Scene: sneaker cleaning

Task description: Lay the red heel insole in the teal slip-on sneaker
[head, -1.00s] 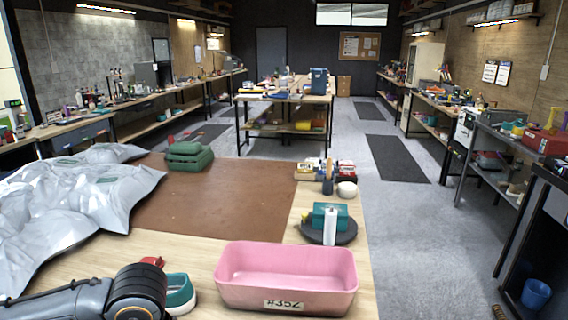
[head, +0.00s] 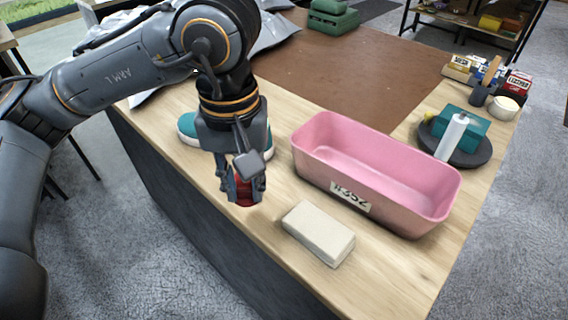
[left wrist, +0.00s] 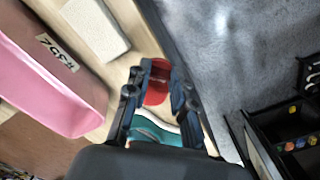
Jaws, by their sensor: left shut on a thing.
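My left gripper (head: 243,186) is shut on the red heel insole (head: 245,195) near the table's front edge. The insole also shows between the fingers in the left wrist view (left wrist: 156,84). The teal slip-on sneaker (head: 187,127) sits on the table behind my left arm in the head view, mostly hidden; its teal upper and white sole edge show. In the left wrist view, part of the sneaker (left wrist: 153,128) shows between the fingers, below the insole. I cannot tell the exact height of the insole above the table. My right gripper is not in view.
A pink bin (head: 330,170) marked #352 stands right of the gripper, with a pale block (head: 319,233) in front of it. A dark round stand (head: 470,152) with a white roll is farther right. Silver bags (head: 283,33) and a brown mat (head: 335,68) lie behind.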

